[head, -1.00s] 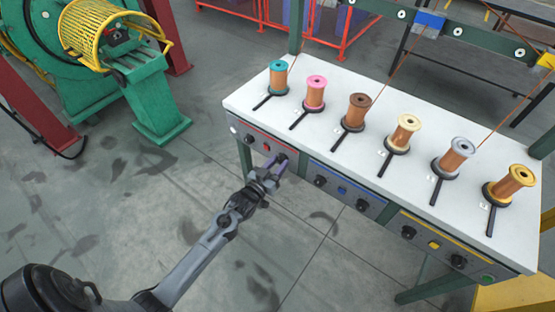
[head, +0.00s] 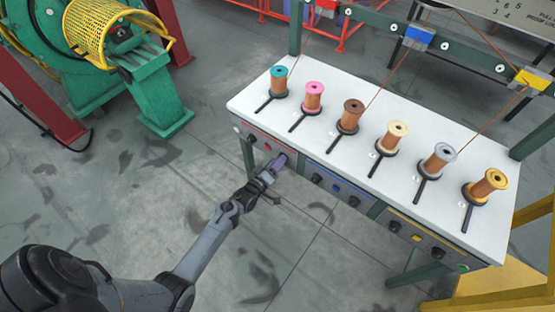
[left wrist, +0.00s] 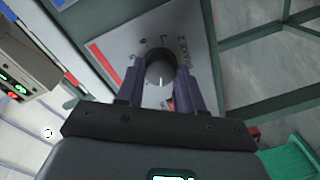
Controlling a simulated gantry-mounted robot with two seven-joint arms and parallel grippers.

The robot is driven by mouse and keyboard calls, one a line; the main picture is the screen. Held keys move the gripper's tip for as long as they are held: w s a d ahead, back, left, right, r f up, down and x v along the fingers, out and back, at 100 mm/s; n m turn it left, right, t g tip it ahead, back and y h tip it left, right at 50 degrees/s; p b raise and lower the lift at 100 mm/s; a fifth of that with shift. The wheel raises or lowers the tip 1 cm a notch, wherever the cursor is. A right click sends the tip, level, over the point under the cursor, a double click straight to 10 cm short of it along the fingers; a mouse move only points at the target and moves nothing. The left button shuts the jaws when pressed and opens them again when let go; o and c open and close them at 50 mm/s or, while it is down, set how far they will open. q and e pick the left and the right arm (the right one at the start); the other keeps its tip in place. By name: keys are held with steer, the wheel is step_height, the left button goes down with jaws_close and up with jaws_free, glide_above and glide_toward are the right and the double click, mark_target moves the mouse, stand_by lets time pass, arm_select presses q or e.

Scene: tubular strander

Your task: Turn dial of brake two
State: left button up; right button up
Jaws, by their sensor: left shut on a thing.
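The dial of brake two (left wrist: 160,66) is a round black knob with a white pointer line, set in a grey panel with printed marks. In the left wrist view its pointer line points down, toward the gripper. My left gripper (left wrist: 159,88) has its two purple fingers shut on the dial, one on each side. In the head view the left gripper (head: 280,160) is at the right end of the red-striped panel (head: 262,144) and hides the dial there. My right gripper is not in view.
The white table (head: 345,165) above the panels bears a row of copper-wound spools, each by a black lever. A blue-marked panel (head: 338,188) and a yellow-marked panel (head: 419,236) are to the right. A green machine (head: 150,90) stands at the back left. Floor before the table is clear.

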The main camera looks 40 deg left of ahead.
arm_select(q)
steer(key=shift+n+p, duration=0.5)
steer(key=shift+n, duration=0.6)
steer(key=o, duration=1)
steer(key=shift+o, duration=0.2)
steer(key=s+p, duration=0.3)
steer(key=s, duration=0.7)
steer(key=shift+s+d+r, duration=0.2)
steer(key=shift+s+d, duration=0.15)
steer(key=shift+s, duration=0.05)
